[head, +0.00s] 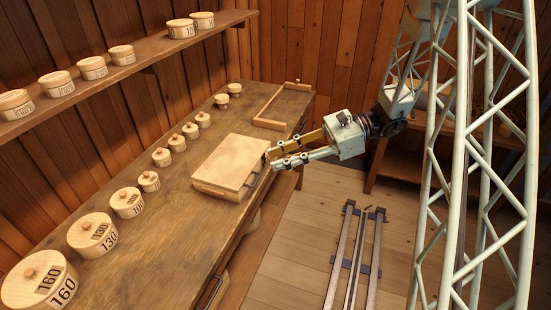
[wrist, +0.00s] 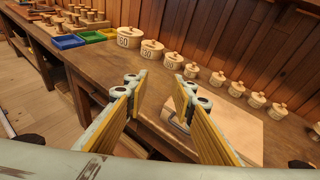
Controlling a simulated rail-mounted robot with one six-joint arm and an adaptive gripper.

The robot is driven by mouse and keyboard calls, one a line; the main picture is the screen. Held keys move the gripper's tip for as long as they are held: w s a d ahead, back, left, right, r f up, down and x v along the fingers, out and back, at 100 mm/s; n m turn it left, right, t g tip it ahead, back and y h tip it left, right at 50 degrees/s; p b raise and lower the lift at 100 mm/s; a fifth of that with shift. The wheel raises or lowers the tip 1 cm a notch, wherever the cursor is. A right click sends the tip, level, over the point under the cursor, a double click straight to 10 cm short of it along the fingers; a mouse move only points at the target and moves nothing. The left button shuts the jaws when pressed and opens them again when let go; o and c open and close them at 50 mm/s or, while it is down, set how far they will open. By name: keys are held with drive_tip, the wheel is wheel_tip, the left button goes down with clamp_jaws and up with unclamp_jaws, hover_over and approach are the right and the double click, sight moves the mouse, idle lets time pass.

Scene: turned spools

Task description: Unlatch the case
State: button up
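The case (head: 229,161) is a flat, pale wooden box with its lid down, near the front edge of the workbench. It also shows in the wrist view (wrist: 238,128), partly behind my right-hand finger. A small metal fitting (wrist: 178,123) shows at its side in the wrist view; whether it is the latch or a handle I cannot tell. My gripper (head: 275,158) is at the case's front right side in the head view. In the wrist view its two yellow-padded fingers (wrist: 158,90) are spread with nothing between them. Whether a fingertip touches the case I cannot tell.
Several round lidded wooden boxes (head: 127,202) stand in a row behind the case. A wooden frame (head: 282,122) lies farther along the bench (head: 150,245). A wall shelf (head: 140,66) holds more boxes. Blue, green and yellow trays (wrist: 69,41) show in the wrist view.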

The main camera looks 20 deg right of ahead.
drive_tip(key=w+d+f+m+t+p, duration=0.1)
drive_tip(key=w+d+f+m+t, duration=0.3)
drive_tip(key=d+f, duration=0.3)
drive_tip(key=w+d+f+m+t+p, duration=0.2)
drive_tip(key=w+d+f+m+t, duration=0.3)
drive_tip(key=f, duration=0.5)
drive_tip(key=w+d+m, duration=0.1)
drive_tip(key=w+d, duration=0.1)
drive_tip(key=d, duration=0.1)
drive_tip(key=shift+m, duration=0.4)
drive_tip(key=shift+w, duration=0.15)
drive_tip(key=x, duration=1.3)
drive_tip(key=shift+w+a+r, duration=0.2)
drive_tip(key=shift+a, duration=0.1)
clamp_jaws()
